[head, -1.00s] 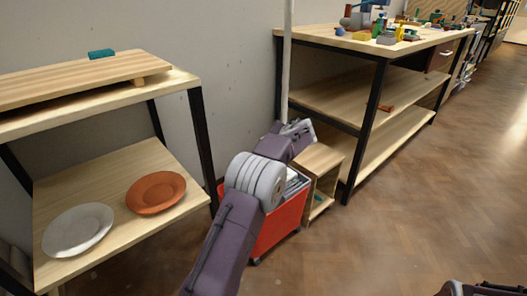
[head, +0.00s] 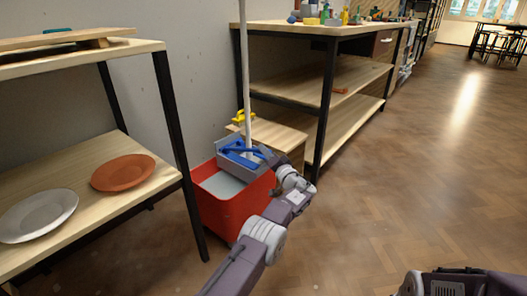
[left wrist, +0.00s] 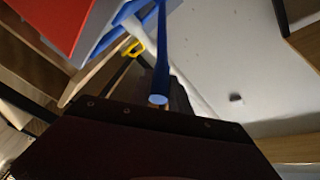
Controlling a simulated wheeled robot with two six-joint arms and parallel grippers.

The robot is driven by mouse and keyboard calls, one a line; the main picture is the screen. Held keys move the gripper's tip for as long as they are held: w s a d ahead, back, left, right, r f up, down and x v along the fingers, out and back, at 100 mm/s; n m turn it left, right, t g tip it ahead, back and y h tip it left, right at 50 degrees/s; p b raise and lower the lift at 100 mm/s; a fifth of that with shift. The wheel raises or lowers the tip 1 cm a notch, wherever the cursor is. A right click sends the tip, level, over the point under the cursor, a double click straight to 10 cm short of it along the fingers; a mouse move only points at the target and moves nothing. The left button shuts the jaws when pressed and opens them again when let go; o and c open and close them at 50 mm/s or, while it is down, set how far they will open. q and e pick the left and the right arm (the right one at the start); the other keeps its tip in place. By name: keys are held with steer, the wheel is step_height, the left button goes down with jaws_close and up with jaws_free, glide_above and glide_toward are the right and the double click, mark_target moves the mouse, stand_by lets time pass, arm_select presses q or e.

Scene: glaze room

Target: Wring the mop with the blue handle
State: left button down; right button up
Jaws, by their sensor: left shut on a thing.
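A red mop bucket (head: 232,208) stands on the floor between the shelves. A grey wringer (head: 226,158) sits on its rim, and a pale mop pole (head: 244,75) rises upright from it. The blue handle (head: 240,150) is a lever on the wringer, not the pole. My left gripper (head: 268,157) is at the wringer's right side, shut on the lever. In the left wrist view the blue handle (left wrist: 161,60) runs down to the jaws, its round end showing; the fingertips are hard to make out. The mop head is hidden. My right gripper is out of view.
A shelf (head: 120,217) with an orange plate (head: 123,172) and a white plate (head: 38,215) stands close left. A small wooden cabinet (head: 287,140) with a yellow object (head: 243,116) is behind the bucket. A long workbench (head: 290,30) stands beyond. Floor on the right is clear.

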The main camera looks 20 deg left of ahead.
arm_select(q)
steer(key=shift+s+f, duration=0.1)
steer(key=shift+f, duration=0.4)
